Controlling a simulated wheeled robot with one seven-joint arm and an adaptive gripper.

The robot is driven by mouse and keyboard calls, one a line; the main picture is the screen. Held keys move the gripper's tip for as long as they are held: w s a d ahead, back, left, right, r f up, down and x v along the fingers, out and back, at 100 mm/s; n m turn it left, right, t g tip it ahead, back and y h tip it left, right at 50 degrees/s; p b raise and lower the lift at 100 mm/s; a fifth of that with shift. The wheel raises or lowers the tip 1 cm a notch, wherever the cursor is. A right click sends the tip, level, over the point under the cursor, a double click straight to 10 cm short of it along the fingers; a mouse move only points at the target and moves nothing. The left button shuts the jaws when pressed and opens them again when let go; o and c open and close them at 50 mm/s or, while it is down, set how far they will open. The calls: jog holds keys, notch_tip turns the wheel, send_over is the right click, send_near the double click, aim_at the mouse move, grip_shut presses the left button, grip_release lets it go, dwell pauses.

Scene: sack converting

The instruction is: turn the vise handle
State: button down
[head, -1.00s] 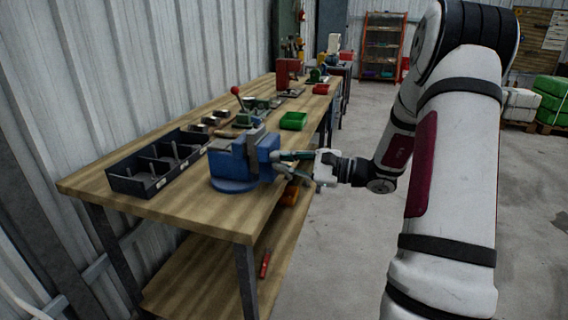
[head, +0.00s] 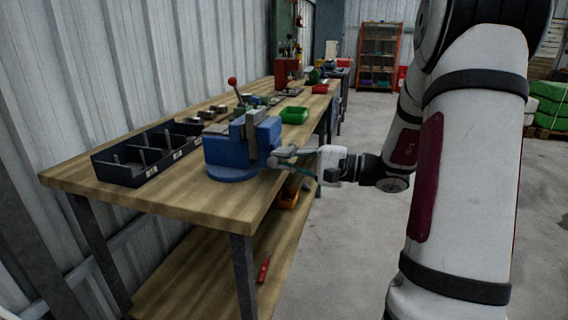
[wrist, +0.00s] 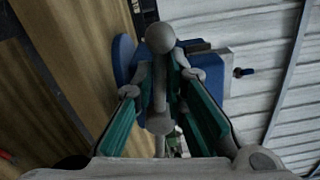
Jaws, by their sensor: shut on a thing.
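The blue vise (head: 230,145) stands on the near end of the wooden workbench (head: 215,195), on a round blue base. My gripper (head: 285,157) is at the vise's right side, over the bench's edge. In the wrist view the grey vise handle (wrist: 160,85), a bar with a round ball end, lies between my gripper's two green-padded fingers (wrist: 162,95). The fingers are shut on the handle, with the ball showing just beyond their tips. The vise body (wrist: 210,70) shows behind the handle. In the head view my fingers mostly hide the handle.
A black divided tray (head: 145,155) lies left of the vise. A green bin (head: 294,115) and a red-knobbed lever tool (head: 236,92) are behind it. An orange bin (head: 288,197) is under the bench top.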

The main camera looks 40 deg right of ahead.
jog(key=shift+a, duration=0.15)
jog(key=c, duration=1.6)
grip_release()
jog(key=shift+w, duration=0.1)
jog(key=v, duration=1.2)
